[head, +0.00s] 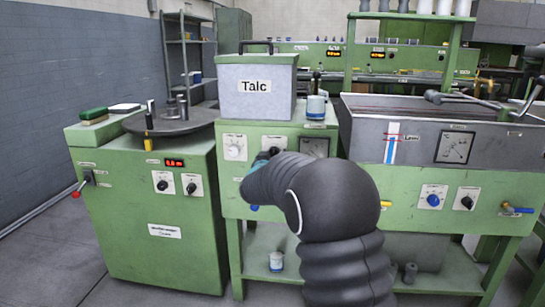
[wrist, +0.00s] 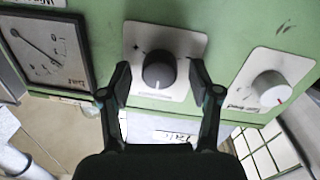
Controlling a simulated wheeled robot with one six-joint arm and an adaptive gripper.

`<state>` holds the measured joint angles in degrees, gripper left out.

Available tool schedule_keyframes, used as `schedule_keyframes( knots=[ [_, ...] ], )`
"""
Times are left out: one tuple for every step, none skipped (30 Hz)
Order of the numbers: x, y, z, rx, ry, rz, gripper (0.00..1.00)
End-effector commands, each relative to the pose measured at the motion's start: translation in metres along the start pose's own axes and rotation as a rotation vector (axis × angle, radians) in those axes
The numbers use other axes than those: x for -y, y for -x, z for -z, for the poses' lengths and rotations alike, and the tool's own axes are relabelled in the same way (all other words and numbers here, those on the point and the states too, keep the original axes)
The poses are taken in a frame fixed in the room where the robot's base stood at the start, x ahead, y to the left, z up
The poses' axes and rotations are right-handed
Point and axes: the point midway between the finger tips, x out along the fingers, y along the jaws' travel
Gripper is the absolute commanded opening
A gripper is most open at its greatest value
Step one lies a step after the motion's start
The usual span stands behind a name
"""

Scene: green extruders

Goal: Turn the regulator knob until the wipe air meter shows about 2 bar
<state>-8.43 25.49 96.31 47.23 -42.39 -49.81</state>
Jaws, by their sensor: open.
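The black regulator knob (wrist: 159,71) sits on a white plate on the green panel, with a light mark on its lower side in the wrist view. In the head view my arm hides most of it; the plate's top edge (head: 275,142) shows. My gripper (wrist: 161,84) is open, one finger on each side of the knob; contact is not clear.
A white knob (wrist: 270,87) is beside the black knob and shows in the head view (head: 234,148). The Talc box (head: 254,90) and a small cup (head: 316,107) stand above the panel. A grey trough (head: 415,140) is at the right.

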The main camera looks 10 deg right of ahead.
Motion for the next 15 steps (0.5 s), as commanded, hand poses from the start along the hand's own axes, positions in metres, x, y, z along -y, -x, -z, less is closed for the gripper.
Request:
schedule_keyframes(
  knots=[
    [0.0000,0.0001,0.0000,0.000,0.000,0.000,0.63],
    [0.0000,0.0002,0.0000,0.000,0.000,0.000,0.60],
    [0.0000,0.0002,0.0000,0.000,0.000,0.000,0.50],
    [0.0000,0.0002,0.0000,0.000,0.000,0.000,0.43],
    [0.0000,0.0002,0.0000,0.000,0.000,0.000,0.35],
    [0.0000,0.0003,0.0000,0.000,0.000,0.000,0.25],
    [0.0000,0.0003,0.0000,0.000,0.000,0.000,0.18],
    [0.0000,0.0003,0.0001,0.000,0.000,0.000,0.10],
    [0.0000,0.0003,0.0001,0.000,0.000,0.000,0.03],
    [0.0001,0.0003,0.0001,0.000,0.000,0.000,0.03],
    [0.0001,0.0003,0.0001,0.000,-0.001,0.000,0.03],
    [0.0001,0.0003,-0.0001,0.000,-0.005,0.000,0.03],
    [0.0002,0.0003,-0.0003,0.000,-0.014,0.000,0.03],
    [0.0002,0.0003,-0.0005,0.001,-0.028,0.000,0.03],
    [0.0003,0.0003,-0.0008,0.002,-0.054,0.000,0.03]
  ],
)
